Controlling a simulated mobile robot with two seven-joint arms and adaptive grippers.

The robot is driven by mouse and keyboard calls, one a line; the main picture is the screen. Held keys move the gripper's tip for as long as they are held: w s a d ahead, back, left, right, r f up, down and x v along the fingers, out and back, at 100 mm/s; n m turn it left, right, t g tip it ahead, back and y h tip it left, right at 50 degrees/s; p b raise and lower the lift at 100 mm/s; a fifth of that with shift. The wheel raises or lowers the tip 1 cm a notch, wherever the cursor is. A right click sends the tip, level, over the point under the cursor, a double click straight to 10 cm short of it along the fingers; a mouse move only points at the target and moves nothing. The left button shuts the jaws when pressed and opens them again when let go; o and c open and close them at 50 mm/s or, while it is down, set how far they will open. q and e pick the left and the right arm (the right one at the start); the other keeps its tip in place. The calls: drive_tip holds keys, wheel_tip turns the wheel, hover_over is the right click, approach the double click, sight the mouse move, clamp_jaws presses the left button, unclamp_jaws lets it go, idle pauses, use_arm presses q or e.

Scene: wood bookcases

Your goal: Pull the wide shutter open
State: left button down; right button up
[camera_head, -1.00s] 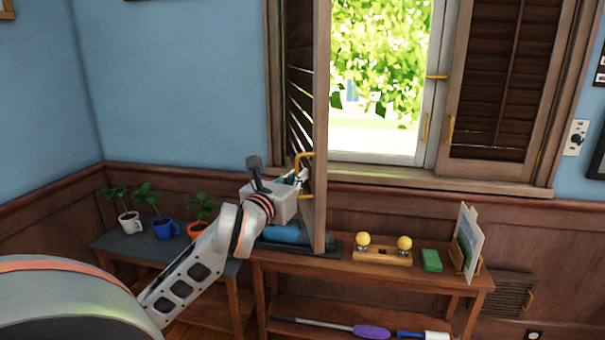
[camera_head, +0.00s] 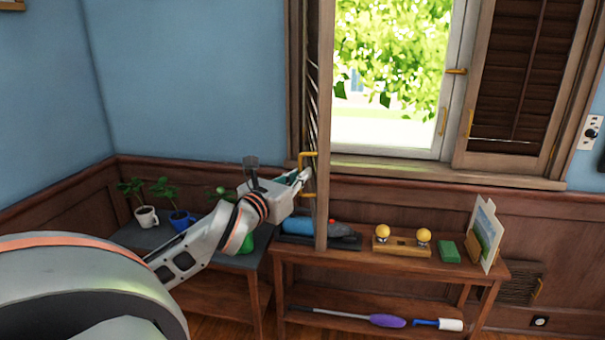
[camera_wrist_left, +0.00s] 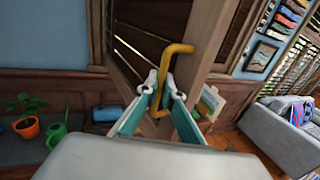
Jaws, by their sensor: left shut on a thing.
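The wide shutter (camera_head: 325,130) is the left, wooden slatted leaf of the window. It stands swung out from the wall, nearly edge-on in the head view. Its yellow handle (camera_head: 307,154) is on the side facing my left arm. In the left wrist view the handle (camera_wrist_left: 180,48) runs down between the fingers. My left gripper (camera_head: 303,180) is shut on the handle's lower part; the fingers (camera_wrist_left: 161,98) close around it. My right gripper is not in view.
A narrower shutter (camera_head: 515,85) covers the window's right side. Potted plants (camera_head: 147,216) stand on a low table to the left.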

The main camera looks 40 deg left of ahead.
use_arm(q)
drive_tip(key=shift+f, duration=0.15)
idle(0.3)
drive_tip(key=c, duration=2.2)
unclamp_jaws()
drive_tip(key=shift+s, duration=0.1)
